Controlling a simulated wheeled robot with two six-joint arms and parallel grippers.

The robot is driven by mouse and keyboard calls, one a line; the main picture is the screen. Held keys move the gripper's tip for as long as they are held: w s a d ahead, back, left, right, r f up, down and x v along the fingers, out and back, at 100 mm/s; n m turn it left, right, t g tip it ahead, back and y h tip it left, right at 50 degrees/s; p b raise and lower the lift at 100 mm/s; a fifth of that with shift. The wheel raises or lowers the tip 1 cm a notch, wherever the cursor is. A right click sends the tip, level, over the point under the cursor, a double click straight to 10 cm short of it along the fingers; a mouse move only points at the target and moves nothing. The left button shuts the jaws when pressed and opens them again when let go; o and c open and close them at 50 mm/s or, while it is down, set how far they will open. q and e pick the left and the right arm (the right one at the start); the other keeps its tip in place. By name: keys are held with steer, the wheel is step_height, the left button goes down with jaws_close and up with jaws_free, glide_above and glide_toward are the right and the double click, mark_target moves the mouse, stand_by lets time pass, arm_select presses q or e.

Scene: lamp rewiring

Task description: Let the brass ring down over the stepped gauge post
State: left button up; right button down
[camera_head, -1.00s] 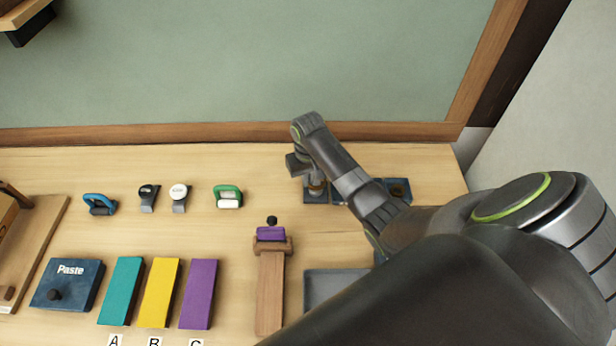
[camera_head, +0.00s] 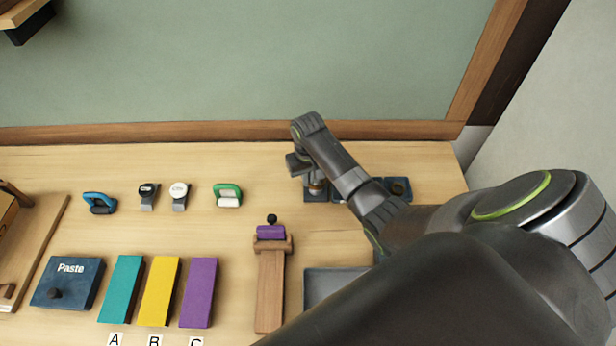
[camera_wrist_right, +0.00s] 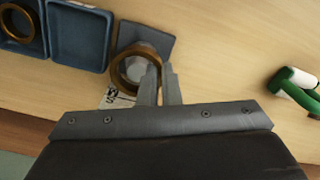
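The brass ring (camera_wrist_right: 131,83) shows in the right wrist view, tilted toward the camera. Its wall sits between the two close-set fingers of my right gripper (camera_wrist_right: 159,72). A pale grey round top of the stepped gauge post (camera_wrist_right: 140,68) shows inside the ring, so the ring appears around it. How far down the ring sits cannot be told. The post stands on a blue-grey base (camera_wrist_right: 163,32). In the head view my right gripper (camera_head: 315,182) is over this base at the back right of the bench, and my wrist hides most of it. My left gripper is not in view.
Blue trays (camera_wrist_right: 80,37) stand beside the post's base; one holds another brass ring (camera_wrist_right: 17,22). A green-handled piece (camera_head: 227,195) lies to the left. A wooden stand with a purple block (camera_head: 271,233) and a grey tray (camera_head: 333,285) are nearer. The bench between is clear.

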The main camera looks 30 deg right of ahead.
steer(key=c, duration=1.6)
jaws_free()
steer(key=shift+a, duration=0.15)
steer(key=shift+o, duration=0.2)
steer(key=shift+w+r, duration=0.1)
steer(key=shift+d, duration=0.2)
steer(key=shift+c, duration=0.8)
steer(key=shift+c, duration=0.2)
